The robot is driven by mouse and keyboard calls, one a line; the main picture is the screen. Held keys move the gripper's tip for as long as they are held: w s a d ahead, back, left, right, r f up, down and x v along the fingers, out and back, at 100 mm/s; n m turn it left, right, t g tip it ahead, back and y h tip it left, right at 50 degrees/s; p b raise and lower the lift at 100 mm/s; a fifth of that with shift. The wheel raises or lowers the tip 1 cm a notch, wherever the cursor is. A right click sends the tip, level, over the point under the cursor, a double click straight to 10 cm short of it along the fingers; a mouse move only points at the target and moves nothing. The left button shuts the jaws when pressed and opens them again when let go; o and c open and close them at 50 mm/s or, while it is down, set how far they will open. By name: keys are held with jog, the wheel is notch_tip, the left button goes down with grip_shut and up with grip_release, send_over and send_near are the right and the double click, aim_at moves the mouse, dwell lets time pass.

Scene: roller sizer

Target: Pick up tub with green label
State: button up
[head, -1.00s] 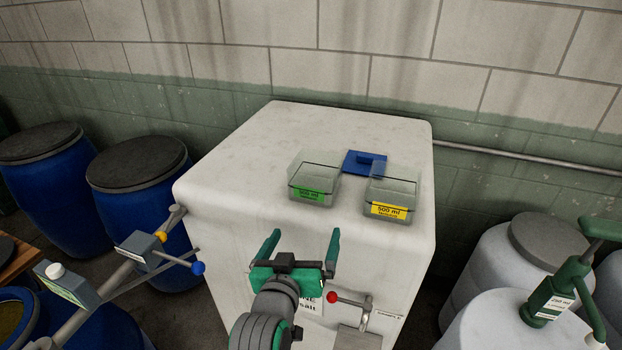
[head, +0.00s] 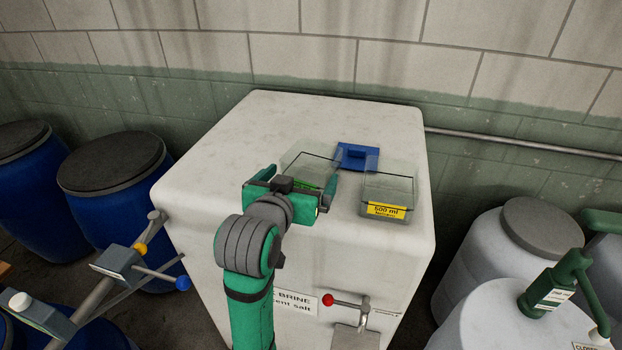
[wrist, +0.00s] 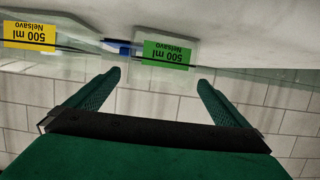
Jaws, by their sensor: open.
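The clear tub with the green label (head: 313,162) stands on top of the white tank, its lower front partly hidden by my gripper. In the wrist view, which looks upside down, its green 500 ml label (wrist: 166,54) faces me. My gripper (head: 302,174) is open and empty, just in front of this tub. In the wrist view the fingers (wrist: 161,77) spread to either side of the label, with the tub just beyond their tips. I cannot tell whether they touch it.
A similar clear tub with a yellow label (head: 388,211) stands close to the right. A blue object (head: 357,156) lies behind, between the tubs. The white tank (head: 205,180) has free top on the left. A red-knobbed lever (head: 328,300) sticks out on its front.

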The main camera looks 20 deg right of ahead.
jog(key=shift+w+a+f, duration=0.15)
jog(key=shift+w, duration=0.3)
jog(key=x, duration=0.5)
jog(key=shift+d, duration=0.35)
jog(key=shift+w, duration=0.1)
jog(key=c, duration=0.8)
jog(key=shift+d, duration=0.1)
jog(key=shift+a, duration=0.3)
